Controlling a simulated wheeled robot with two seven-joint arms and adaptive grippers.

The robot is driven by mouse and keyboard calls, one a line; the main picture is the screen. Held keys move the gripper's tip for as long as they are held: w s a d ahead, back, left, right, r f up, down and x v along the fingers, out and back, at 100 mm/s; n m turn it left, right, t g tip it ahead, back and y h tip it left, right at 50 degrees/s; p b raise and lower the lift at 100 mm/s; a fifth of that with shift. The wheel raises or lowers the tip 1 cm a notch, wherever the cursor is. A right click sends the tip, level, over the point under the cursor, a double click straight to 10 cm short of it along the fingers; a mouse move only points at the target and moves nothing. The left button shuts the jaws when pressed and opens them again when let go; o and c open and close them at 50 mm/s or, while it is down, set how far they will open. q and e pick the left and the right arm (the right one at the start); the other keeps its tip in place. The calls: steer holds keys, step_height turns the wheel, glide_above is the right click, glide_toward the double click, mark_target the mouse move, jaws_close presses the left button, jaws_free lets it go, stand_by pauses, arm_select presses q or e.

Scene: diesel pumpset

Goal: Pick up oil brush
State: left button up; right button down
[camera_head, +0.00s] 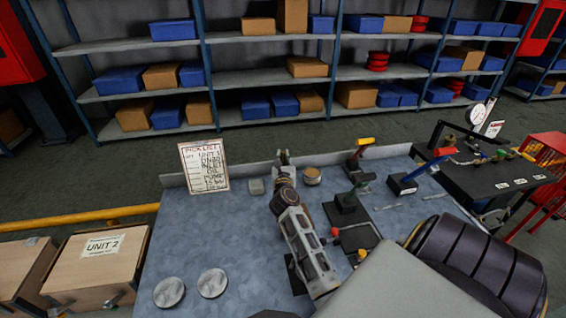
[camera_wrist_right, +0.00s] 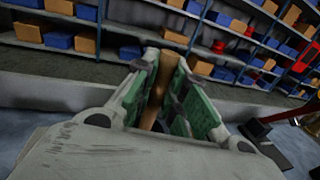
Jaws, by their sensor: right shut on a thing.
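My right gripper (camera_head: 283,158) reaches over the far edge of the blue-grey bench (camera_head: 235,235) in the head view. In the right wrist view its two green-padded fingers (camera_wrist_right: 165,92) are closed around a brown, handle-like piece (camera_wrist_right: 157,92). This looks like part of the oil brush, but most of it is hidden by the fingers. In the head view the held piece is too small to make out. My left gripper is not in view.
A pick list sign (camera_head: 204,167) stands left of the gripper. A round tin (camera_head: 312,176) sits close on its right. Two metal discs (camera_head: 212,283) lie front left. The bench's left middle is clear.

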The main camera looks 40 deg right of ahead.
steer(key=shift+r, duration=0.55)
step_height(320, 180, up, 4)
steer(key=shift+f+p, duration=0.25)
steer(key=shift+p, duration=0.5)
step_height(320, 180, up, 3)
steer(key=shift+r+p, duration=0.2)
steer(key=shift+p, duration=0.15)
steer(key=shift+r, duration=0.7)
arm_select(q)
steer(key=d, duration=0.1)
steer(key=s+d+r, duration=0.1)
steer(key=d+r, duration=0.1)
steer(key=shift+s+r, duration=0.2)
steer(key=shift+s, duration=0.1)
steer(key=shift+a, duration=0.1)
